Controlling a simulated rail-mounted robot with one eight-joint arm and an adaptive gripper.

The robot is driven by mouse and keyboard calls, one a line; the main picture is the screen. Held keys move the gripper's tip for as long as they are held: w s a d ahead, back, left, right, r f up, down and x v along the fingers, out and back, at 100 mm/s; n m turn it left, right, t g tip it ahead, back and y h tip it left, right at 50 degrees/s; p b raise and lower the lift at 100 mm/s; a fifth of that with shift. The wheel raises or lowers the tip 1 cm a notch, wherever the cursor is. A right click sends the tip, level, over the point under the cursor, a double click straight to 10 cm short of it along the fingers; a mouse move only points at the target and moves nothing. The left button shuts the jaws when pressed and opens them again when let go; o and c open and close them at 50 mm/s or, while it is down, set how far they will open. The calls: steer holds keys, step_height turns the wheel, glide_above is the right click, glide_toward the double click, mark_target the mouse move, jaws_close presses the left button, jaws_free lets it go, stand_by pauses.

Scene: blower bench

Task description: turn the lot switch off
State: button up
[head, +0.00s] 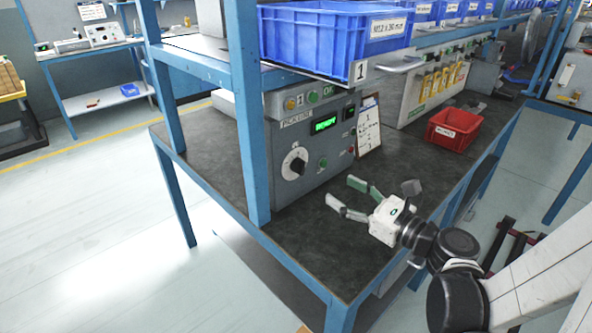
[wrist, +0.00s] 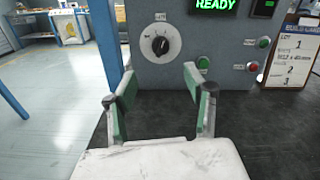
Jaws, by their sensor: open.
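A grey control box (head: 300,150) stands on the dark bench top. On its front is a black rotary knob (wrist: 160,45) on a round white dial, with a small label above that I cannot read clearly; the knob also shows in the head view (head: 298,165). Which mark the knob points to is too small to tell. The display (wrist: 214,5) above right of it glows green and reads READY. My gripper (head: 345,193) is open and empty in front of the box, apart from it. In the wrist view its fingers (wrist: 158,78) spread below and either side of the knob.
A green button (wrist: 203,63) and a red button (wrist: 252,67) sit right of the knob. A lot card (wrist: 291,55) stands beside the box. A red bin (head: 453,130) lies further right. A blue frame post (head: 247,120) rises left of the box, below a blue crate (head: 325,42).

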mark_target(304, 168)
steer(key=b+x, duration=0.1)
steer(key=x, duration=1.2)
steer(key=shift+a+b, duration=0.1)
steer(key=shift+b, duration=0.3)
steer(key=shift+c, duration=0.2)
steer(key=c, duration=1.1)
